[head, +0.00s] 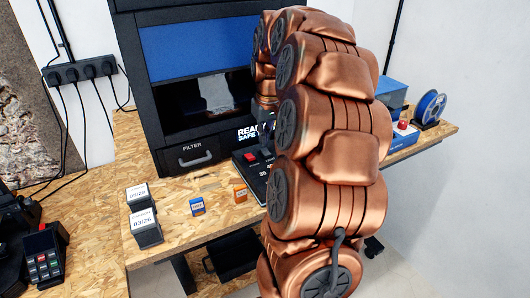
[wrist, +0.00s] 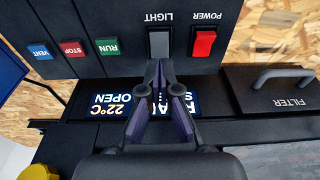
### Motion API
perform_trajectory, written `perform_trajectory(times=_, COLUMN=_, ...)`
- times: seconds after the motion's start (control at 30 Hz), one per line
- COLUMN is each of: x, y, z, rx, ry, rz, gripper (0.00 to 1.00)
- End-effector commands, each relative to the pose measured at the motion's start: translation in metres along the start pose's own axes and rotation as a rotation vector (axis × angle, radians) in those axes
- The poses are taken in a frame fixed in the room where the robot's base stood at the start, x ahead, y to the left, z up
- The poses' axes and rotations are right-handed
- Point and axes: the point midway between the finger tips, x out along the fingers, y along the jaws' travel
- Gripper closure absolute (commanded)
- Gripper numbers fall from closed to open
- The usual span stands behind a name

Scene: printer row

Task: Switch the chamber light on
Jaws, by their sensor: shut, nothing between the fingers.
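The LIGHT switch (wrist: 159,43) is a grey rocker on the dark control panel, its label upside down in the wrist view. The red POWER switch (wrist: 203,42) is beside it on the right. My gripper (wrist: 159,66) is shut and empty, its tips at the lower edge of the LIGHT switch in the picture. I cannot tell whether they touch it. The lit display (wrist: 109,105), reading 22°C and OPEN, is partly hidden behind the fingers.
Green RUN (wrist: 108,46), red STOP (wrist: 73,49) and blue VENT (wrist: 39,51) buttons are left of the switch. The FILTER drawer (wrist: 288,92) with its raised handle is at the right. In the head view, small boxes (head: 197,206) and labelled blocks (head: 146,229) stand on the wooden bench.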

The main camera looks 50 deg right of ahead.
Motion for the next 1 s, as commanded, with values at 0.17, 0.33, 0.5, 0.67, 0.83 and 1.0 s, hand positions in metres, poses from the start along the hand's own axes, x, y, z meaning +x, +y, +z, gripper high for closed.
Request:
perform_trajectory(times=0.17, x=0.0001, y=0.0, z=0.0, rx=0.0, ry=0.0, rz=0.0, gripper=1.0)
perform_trajectory(times=0.33, x=0.0012, y=0.0, z=0.0002, rx=0.0, ry=0.0, rz=0.0, gripper=1.0)
perform_trajectory(times=0.5, x=0.0033, y=0.0, z=0.0005, rx=0.0, ry=0.0, rz=0.0, gripper=1.0)
perform_trajectory(times=0.67, x=0.0052, y=0.0001, z=0.0007, rx=0.0, ry=0.0, rz=0.0, gripper=1.0)
perform_trajectory(times=0.83, x=0.0072, y=0.0001, z=0.001, rx=0.0, ry=0.0, rz=0.0, gripper=1.0)
perform_trajectory(times=1.0, x=0.0092, y=0.0001, z=0.0013, rx=0.0, ry=0.0, rz=0.0, gripper=1.0)
